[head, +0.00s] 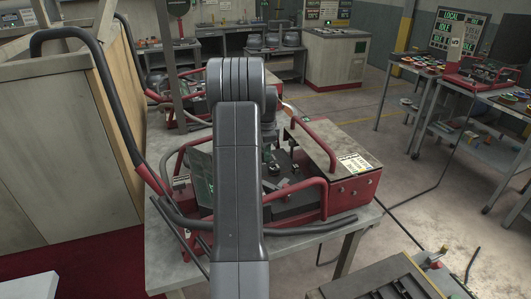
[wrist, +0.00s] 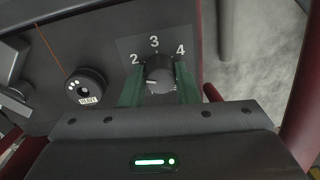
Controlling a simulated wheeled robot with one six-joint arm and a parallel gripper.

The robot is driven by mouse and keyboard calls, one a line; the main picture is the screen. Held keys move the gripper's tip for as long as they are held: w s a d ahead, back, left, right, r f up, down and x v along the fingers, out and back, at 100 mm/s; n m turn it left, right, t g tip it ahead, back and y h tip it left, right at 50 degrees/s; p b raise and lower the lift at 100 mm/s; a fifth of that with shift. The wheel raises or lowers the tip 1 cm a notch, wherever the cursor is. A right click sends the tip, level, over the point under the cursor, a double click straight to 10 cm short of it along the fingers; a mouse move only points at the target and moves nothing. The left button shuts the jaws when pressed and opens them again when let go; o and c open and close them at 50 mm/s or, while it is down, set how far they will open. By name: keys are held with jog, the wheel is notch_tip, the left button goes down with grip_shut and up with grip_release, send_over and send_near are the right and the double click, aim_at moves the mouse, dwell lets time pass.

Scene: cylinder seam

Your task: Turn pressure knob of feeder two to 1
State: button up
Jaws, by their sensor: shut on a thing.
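In the wrist view my gripper (wrist: 158,86) is shut on a dark round knob (wrist: 160,72), with one green fingertip on each side. The numbers 2, 3 and 4 show on the panel (wrist: 125,45) around the knob's far side. No 1 is visible; the left finger covers part of that side. In the head view the red feeder (head: 340,190) stands on a grey table, and my arm hides the gripper and knob. I cannot read a feeder number.
A black round part labelled HEAVY (wrist: 88,86) sits left of the knob. Red tube handles (head: 300,187) rise around the feeder. A wooden-sided cabinet (head: 60,140) stands close on the left. Open floor (head: 400,185) lies to the right, crossed by a dark cable.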

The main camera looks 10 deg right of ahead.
jog(key=n, duration=0.4)
jog(key=shift+n, duration=0.3)
jog(key=n, duration=0.4)
jog(key=shift+w+n, duration=0.1)
jog(key=shift+n, duration=0.3)
jog(key=o, duration=1)
jog(key=r+b, duration=0.1)
jog(key=r, duration=0.6)
jog(key=r+b, duration=0.1)
jog(key=r, duration=0.6)
jog(key=shift+s+d, duration=0.2)
jog(key=shift+f, duration=0.1)
